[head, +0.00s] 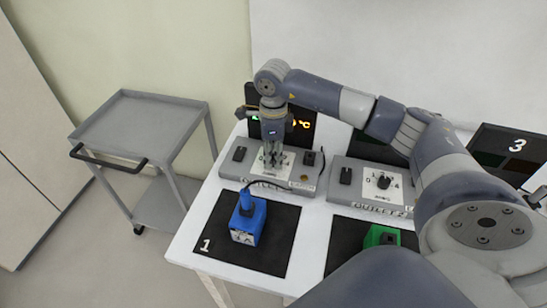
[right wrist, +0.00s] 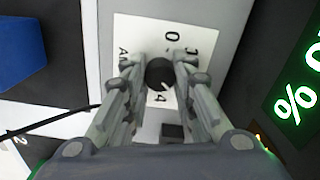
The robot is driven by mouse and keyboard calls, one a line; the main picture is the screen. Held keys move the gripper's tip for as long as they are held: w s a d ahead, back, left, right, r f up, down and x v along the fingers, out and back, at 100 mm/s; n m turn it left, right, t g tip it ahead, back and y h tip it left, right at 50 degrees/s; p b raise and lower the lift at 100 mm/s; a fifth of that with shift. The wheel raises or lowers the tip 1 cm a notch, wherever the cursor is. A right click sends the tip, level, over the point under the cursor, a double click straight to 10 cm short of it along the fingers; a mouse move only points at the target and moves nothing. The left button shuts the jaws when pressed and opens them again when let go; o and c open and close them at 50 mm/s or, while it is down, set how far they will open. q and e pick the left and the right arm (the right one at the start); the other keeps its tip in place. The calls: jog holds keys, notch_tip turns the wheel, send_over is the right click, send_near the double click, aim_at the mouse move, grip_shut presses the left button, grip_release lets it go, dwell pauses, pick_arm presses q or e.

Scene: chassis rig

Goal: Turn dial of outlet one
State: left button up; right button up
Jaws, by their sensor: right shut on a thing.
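The outlet one box (head: 302,172) is a grey unit at the back left of the white table, behind the mat marked 1. Its dial (right wrist: 160,71) is a round black knob on a white plate (right wrist: 133,30) with markings around it. My right gripper (head: 272,162) reaches down onto this box from above. In the right wrist view its two fingers stand on either side of the dial, shut on it. In the head view the fingers hide the dial. My left gripper is not in view.
A blue device (head: 248,219) stands on the black mat (head: 208,255), with a cable towards the box. Outlet two (head: 343,193), with its own dial (head: 384,181), is to the right. A green device (head: 377,236) is in front. A grey cart (head: 160,112) stands left of the table.

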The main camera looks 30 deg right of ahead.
aim_at(273, 157)
jog(key=shift+n, duration=0.3)
jog(key=o, duration=1.1)
notch_tip(273, 157, up, 12)
jog(key=shift+r, duration=0.1)
dwell(0.4)
